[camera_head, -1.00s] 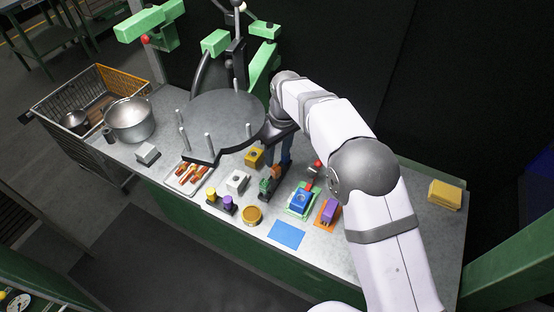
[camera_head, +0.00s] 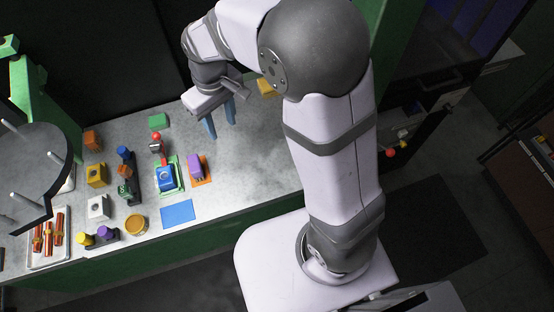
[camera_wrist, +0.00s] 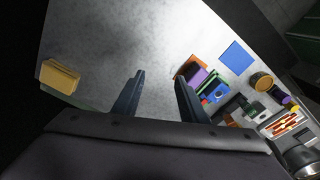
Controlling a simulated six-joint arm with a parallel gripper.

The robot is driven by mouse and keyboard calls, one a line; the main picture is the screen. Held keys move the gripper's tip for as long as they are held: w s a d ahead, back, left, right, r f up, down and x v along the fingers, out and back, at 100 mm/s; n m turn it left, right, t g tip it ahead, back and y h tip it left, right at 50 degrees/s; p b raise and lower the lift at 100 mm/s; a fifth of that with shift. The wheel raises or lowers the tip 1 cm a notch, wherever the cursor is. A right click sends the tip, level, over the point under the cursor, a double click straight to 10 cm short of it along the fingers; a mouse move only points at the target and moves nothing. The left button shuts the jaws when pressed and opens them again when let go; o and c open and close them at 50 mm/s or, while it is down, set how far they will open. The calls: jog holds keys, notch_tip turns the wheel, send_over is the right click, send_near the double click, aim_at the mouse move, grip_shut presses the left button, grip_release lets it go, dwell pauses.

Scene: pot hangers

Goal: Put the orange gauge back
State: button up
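An orange block (camera_head: 92,140), which looks like the orange gauge, stands at the back left of the grey table, behind a yellow block with a hole (camera_head: 96,175). I do not make it out in the wrist view. My gripper (camera_head: 222,128) is open and empty, pointing down over the table's back right, well to the right of the orange block. Its two blue-grey fingers also show in the wrist view (camera_wrist: 160,77), with bare table between them. A purple block (camera_head: 195,165) sits on an orange mat (camera_head: 208,180).
A blue block (camera_head: 166,178) sits on a green mat, with a red-knobbed lever (camera_head: 157,142) behind it. A blue mat (camera_head: 177,214) lies in front. A yellow stack (camera_wrist: 60,76) is near the table's right end. A dark round rack with pegs (camera_head: 30,165) overhangs the left.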

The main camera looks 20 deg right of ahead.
jog(key=s+d+f+m, duration=0.2)
jog(key=s+d+m, duration=0.3)
jog(key=s+d, duration=0.7)
jog(key=s, duration=0.3)
jog(key=shift+f, duration=0.2)
jog(key=shift+w, duration=0.1)
